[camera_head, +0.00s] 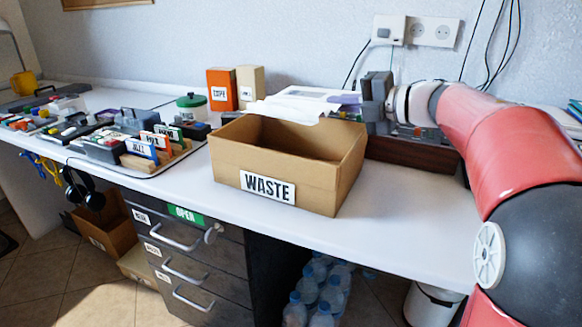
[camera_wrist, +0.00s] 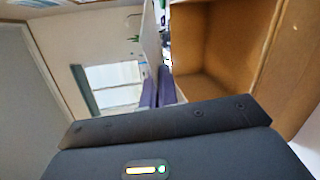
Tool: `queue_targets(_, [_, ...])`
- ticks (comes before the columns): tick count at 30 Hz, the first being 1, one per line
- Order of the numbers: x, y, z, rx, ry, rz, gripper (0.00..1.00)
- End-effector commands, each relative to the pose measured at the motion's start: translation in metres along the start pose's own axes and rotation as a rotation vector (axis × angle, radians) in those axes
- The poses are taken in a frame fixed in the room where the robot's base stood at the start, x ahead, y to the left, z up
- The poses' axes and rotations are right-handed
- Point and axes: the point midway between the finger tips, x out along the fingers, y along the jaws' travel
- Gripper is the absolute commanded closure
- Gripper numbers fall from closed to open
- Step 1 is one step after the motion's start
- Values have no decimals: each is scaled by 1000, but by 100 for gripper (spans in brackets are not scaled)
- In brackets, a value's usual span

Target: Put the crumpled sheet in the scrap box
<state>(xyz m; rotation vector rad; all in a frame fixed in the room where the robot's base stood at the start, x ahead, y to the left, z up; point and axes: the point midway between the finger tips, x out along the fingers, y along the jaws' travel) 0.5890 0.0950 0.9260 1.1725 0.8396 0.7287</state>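A white, jagged-edged crumpled sheet (camera_head: 292,108) hangs over the back rim of a brown cardboard box (camera_head: 225,150) labelled WASTE in the head view. My gripper (camera_head: 350,98) reaches in from the right, level with the box's back right corner, its fingers at the sheet's right end. In the wrist view the two purplish fingers (camera_wrist: 158,90) are close together, with the thin white sheet (camera_wrist: 151,38) rising from between them. The open box (camera_wrist: 215,45) is right beside them, on the right. The box's floor is mostly hidden in the head view. No label reading scrap shows.
Orange (camera_head: 222,89) and beige (camera_head: 250,86) boxes and a green-lidded jar (camera_head: 191,106) stand behind the box to the left. Labelled disc racks (camera_head: 150,150) fill the desk's left. A dark brown block (camera_head: 410,154) lies right of the box. The desk front (camera_head: 380,235) is clear.

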Motion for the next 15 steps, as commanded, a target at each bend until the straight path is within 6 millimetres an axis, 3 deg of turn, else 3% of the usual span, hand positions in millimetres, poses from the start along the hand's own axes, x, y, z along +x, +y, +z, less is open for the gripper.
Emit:
queue_targets(5, [0,1,0,0,0,0,100])
queue_targets(11, [0,1,0,0,0,0,75])
queue_targets(15, [0,1,0,0,-1,0,74])
